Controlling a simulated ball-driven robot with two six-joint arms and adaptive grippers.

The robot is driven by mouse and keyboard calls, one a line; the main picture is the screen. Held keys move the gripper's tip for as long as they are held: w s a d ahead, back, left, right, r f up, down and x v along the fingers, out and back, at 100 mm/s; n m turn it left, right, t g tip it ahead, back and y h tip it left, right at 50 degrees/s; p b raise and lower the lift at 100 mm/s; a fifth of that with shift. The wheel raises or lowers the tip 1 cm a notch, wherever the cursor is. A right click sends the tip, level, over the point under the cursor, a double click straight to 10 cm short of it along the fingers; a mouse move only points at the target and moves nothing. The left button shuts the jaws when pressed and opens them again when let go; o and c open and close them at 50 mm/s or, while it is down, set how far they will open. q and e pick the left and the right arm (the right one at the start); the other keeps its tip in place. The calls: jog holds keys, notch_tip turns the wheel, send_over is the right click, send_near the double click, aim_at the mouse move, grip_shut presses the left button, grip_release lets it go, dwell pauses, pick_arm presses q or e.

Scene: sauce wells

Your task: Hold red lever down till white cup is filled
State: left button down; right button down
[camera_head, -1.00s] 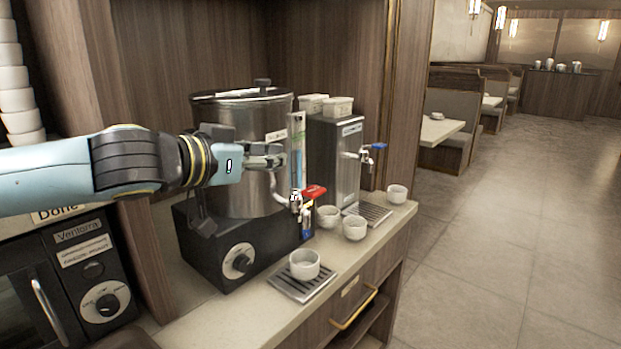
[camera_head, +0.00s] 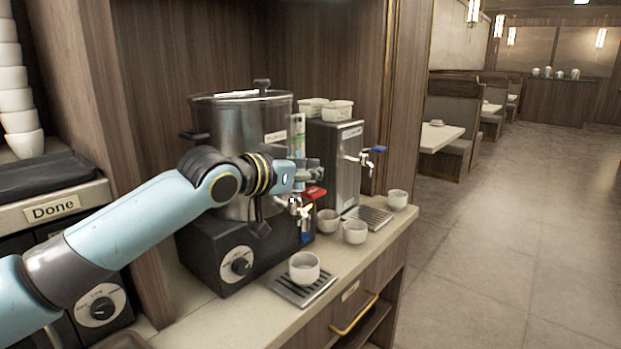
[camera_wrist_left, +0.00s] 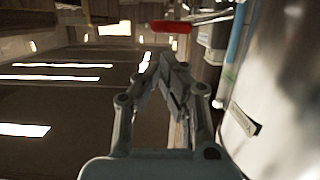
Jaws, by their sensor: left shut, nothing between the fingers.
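The red lever (camera_head: 314,192) sits on top of the tap at the front of the large steel urn (camera_head: 232,125). A white cup (camera_head: 304,270) stands upright on the drip tray (camera_head: 290,292) in front of the urn. Its contents cannot be made out. My left gripper (camera_head: 314,172) is shut and empty, just above the red lever in the head view. In the left wrist view the red lever (camera_wrist_left: 171,27) shows beyond the closed fingertips (camera_wrist_left: 172,68), with a visible gap. My right gripper is not in view.
More white cups stand near the taps, one at the middle (camera_head: 354,232) and one at the counter's right end (camera_head: 397,199). A second dispenser with a blue lever (camera_head: 374,150) stands behind. A wooden cabinet wall (camera_head: 85,60) rises at the left.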

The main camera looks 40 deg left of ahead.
aim_at(305, 194)
pick_arm(q)
jog(key=shift+s+f, duration=0.1)
jog(key=shift+f, duration=0.6)
jog(key=f+m, duration=0.1)
jog(key=d+f+m+y, duration=0.1)
jog(key=shift+d+f+m, duration=0.2)
jog(key=shift+f+m, duration=0.05)
jog(key=shift+m, duration=0.05)
dwell(3.0)
